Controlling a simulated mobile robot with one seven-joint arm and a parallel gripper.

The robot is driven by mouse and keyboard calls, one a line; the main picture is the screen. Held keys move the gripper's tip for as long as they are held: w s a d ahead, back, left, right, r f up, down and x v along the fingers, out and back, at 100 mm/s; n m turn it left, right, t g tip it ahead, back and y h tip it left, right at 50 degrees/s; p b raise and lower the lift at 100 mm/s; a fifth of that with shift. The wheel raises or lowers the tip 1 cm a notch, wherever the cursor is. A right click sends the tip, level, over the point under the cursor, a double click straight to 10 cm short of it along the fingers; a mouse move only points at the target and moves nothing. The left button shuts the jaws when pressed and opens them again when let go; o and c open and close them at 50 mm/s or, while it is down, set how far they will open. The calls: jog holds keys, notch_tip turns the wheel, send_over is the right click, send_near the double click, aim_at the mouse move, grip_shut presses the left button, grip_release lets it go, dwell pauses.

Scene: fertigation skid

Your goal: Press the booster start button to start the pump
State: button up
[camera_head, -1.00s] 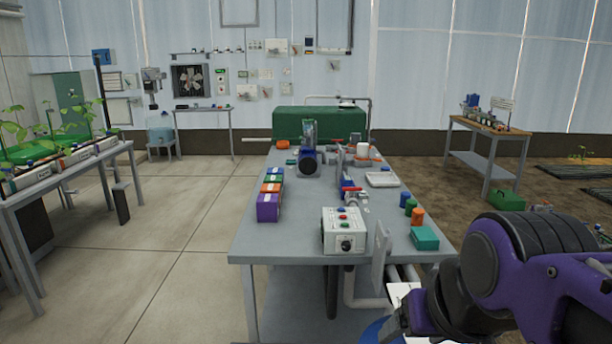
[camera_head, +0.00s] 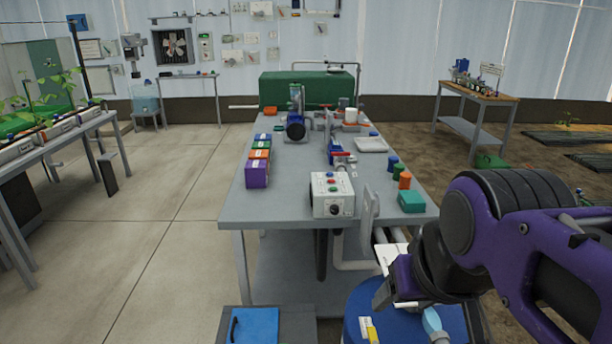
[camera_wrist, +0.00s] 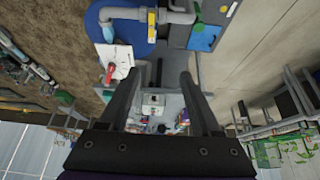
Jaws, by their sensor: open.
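A white control box (camera_head: 320,204) stands at the near edge of the grey table. Small coloured buttons (camera_head: 331,181) are on its top and a dark round knob (camera_head: 335,209) is on its front. Which button is the booster start cannot be read. The box also shows upside down in the wrist view (camera_wrist: 153,104), between my fingers in the picture. My gripper (camera_wrist: 160,78) is open and empty, with its two dark fingers apart. In the head view my gripper (camera_head: 384,292) is right of and nearer than the box, clear of it.
The table (camera_head: 285,207) holds coloured boxes (camera_head: 257,174) at left, small cylinders (camera_head: 399,172) and a teal box (camera_head: 411,201) at right. An upright grey plate (camera_head: 369,207) stands beside the control box. A blue drum (camera_head: 360,325) is below my gripper. Floor left of the table is clear.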

grip_shut()
dwell(1.5)
